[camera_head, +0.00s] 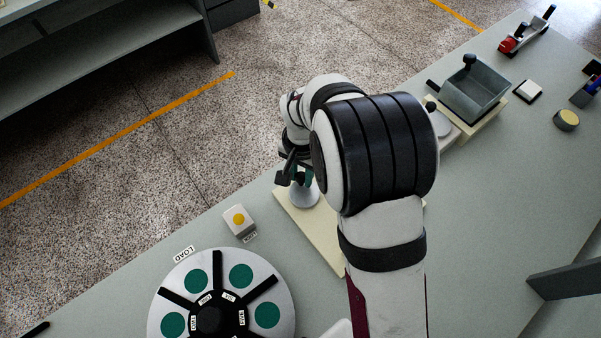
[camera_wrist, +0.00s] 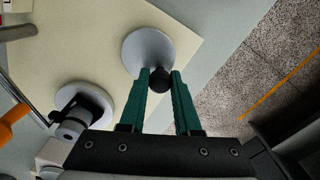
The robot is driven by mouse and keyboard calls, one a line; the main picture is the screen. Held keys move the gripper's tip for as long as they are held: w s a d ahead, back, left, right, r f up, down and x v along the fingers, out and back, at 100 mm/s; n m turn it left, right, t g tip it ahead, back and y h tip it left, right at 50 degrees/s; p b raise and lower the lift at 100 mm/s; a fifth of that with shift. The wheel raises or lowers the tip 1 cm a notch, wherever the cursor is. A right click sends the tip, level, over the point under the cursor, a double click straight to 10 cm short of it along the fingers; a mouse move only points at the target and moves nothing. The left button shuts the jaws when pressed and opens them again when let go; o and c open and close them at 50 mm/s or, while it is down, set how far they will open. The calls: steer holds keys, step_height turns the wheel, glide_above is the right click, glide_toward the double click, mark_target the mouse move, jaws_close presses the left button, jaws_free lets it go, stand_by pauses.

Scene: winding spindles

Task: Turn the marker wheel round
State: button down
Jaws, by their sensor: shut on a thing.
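A light grey round disc (camera_wrist: 146,50) with a dark round knob (camera_wrist: 160,80) stands on a cream board (camera_wrist: 75,40) in the wrist view. My gripper (camera_wrist: 161,76) has green fingers, and their tips are closed about the knob. In the head view my gripper (camera_head: 302,178) is over the pale grey disc (camera_head: 305,194), at the cream board's (camera_head: 318,238) left part; the knob is hidden there. A large wheel (camera_head: 270,285) with green spots and black spokes lies at the bottom left, apart from my gripper. The frames do not make clear which is the marker wheel.
A second grey disc with a metal peg (camera_wrist: 75,125) and an orange handle (camera_wrist: 12,122) are near my gripper. A white block with a yellow button (camera_head: 239,219) stands left of the board. A grey bin (camera_head: 476,92) stands at the upper right.

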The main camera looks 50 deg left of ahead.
mark_target(302, 176)
stand_by(0.3)
steer(key=c, duration=0.6)
jaws_free()
step_height(302, 176, up, 16)
steer(key=shift+f, duration=0.1)
steer(key=w+d+r+m, duration=0.2)
steer(key=w+d, duration=0.1)
steer(key=d, duration=0.4)
steer(key=w+d+r+m, duration=0.1)
steer(key=w+d+r, duration=0.1)
steer(key=d, duration=0.4)
steer(key=s+d+m+y, duration=0.1)
steer(key=s+d+m, duration=0.25)
steer(key=d, duration=1.15)
steer(key=s+d+m, duration=0.1)
steer(key=s+d, duration=0.1)
steer(key=s+d+f+m, duration=0.1)
steer(key=s+d, duration=0.1)
steer(key=d, duration=0.1)
steer(key=s+d+f+m, duration=0.1)
steer(key=s+d+m, duration=0.1)
steer(key=s, duration=0.1)
steer(key=shift+d+y, duration=0.2)
steer(key=shift+y, duration=0.2)
